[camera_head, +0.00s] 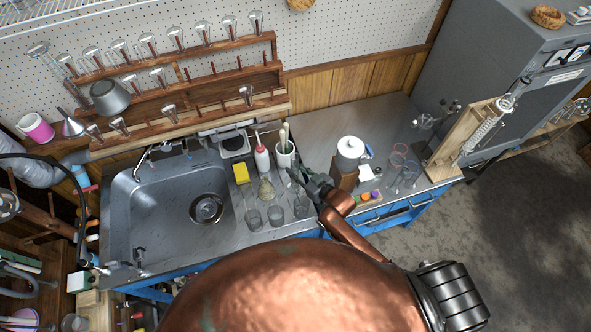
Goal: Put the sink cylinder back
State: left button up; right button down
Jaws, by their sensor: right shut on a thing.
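My right gripper (301,179) is over the drainboard just right of the sink, at the end of my copper arm. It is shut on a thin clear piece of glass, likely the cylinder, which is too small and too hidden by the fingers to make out. Clear glass vessels stand just below and left of it: one (300,208) close by the fingers, one (275,215) in the middle and one (252,219) nearest the basin. The steel sink (160,205) is to the left, its basin empty around the drain. My left gripper does not show.
A yellow sponge (241,173), a red-and-white bottle (262,160) and a white cup with tools (284,154) stand behind the vessels. A white-topped jar (350,150) and several beakers are right of the gripper. A wooden rack (222,52) of glassware is behind the sink.

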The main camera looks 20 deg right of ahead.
jog(key=c, duration=1.7)
grip_release()
jog(key=shift+f, duration=0.15)
jog(key=shift+r, duration=0.2)
jog(key=v, duration=1.2)
jog(key=shift+d, duration=0.1)
